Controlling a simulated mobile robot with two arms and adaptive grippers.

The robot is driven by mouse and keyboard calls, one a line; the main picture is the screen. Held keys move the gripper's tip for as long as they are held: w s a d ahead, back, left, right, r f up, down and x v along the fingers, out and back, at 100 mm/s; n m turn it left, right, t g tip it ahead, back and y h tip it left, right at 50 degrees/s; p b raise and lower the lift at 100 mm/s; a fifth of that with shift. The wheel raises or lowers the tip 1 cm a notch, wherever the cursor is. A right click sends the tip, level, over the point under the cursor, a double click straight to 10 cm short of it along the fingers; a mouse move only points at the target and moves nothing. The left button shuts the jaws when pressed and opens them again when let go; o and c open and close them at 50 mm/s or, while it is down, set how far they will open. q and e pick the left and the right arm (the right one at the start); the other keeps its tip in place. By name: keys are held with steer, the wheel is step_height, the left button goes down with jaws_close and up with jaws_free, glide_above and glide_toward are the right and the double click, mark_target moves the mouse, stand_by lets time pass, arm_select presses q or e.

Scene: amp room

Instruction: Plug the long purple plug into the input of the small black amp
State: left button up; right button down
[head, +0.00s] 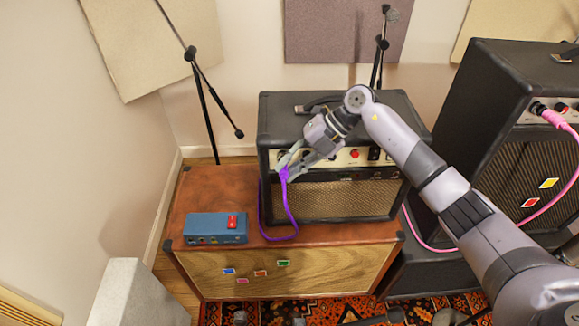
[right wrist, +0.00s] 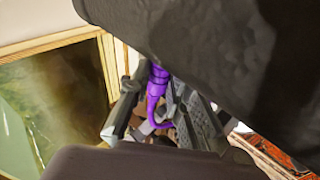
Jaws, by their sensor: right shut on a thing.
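The small black amp (head: 330,195) stands on a brown wooden cabinet, its control panel facing the front. My right gripper (head: 288,163) is at the left end of that panel, shut on the purple plug (head: 285,174). The purple cable hangs from the plug in a loop down to the cabinet top. In the right wrist view the purple plug (right wrist: 158,78) shows between the fingers of my right gripper (right wrist: 158,115). The input socket is hidden behind the gripper, so I cannot tell whether the plug is in it. My left gripper is not in view.
A blue box (head: 215,228) with a red switch sits on the wooden cabinet (head: 290,268) left of the amp. A larger black amp (head: 500,130) with a pink cable (head: 560,122) stands at the right. Microphone stands (head: 208,110) rise behind. A patterned rug lies in front.

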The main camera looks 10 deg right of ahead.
steer(key=shift+w+f, duration=0.1)
steer(key=shift+w, duration=0.25)
stand_by(0.5)
steer(key=c, duration=1.4)
jaws_free()
